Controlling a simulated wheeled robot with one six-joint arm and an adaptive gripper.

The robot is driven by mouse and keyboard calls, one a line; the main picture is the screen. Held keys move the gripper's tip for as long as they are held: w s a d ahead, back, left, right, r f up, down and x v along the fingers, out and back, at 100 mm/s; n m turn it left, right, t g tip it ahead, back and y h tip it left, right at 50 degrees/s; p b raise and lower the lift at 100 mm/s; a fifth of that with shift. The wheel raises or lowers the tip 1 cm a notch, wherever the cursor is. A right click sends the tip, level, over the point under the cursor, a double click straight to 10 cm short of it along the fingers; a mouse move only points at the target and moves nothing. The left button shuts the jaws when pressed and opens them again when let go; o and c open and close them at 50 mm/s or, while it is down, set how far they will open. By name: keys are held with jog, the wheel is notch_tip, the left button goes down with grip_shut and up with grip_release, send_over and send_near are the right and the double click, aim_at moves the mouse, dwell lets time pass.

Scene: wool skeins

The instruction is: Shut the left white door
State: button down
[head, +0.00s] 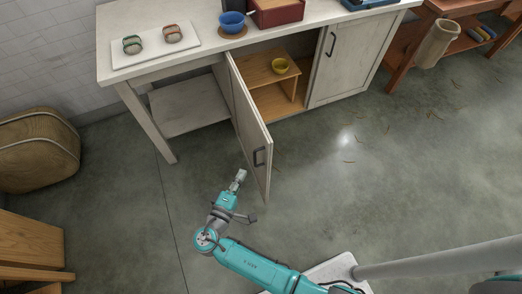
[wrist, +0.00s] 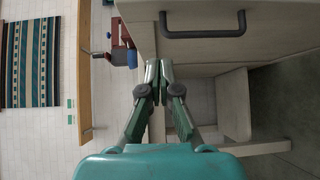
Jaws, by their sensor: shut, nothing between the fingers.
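The left white door (head: 250,125) of the cabinet stands wide open, jutting out from the cabinet front. Its dark handle (head: 259,157) is near the free end. In the wrist view a pale door panel with a dark bar handle (wrist: 204,31) is close by at the upper right. My gripper (head: 240,174) is low, just left of the door's free end, on its outer side. In the wrist view my gripper (wrist: 153,72) has its fingertips together with nothing between them. I cannot tell if it touches the door.
The right white door (head: 345,55) is shut. A blue bowl (head: 232,22) and a white board (head: 155,45) with two skeins are on the top. A wicker pouf (head: 35,150) is at left. The floor right of the door is clear.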

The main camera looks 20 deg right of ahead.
jog(key=a+r, duration=0.1)
send_near(265, 139)
jog(key=w, duration=0.4)
jog(key=d, duration=0.3)
jog(key=shift+w+d+h, duration=0.1)
jog(key=shift+w+h, duration=0.1)
jog(key=shift+h, duration=0.1)
jog(key=shift+d+f, duration=0.1)
jog(key=shift+d, duration=0.45)
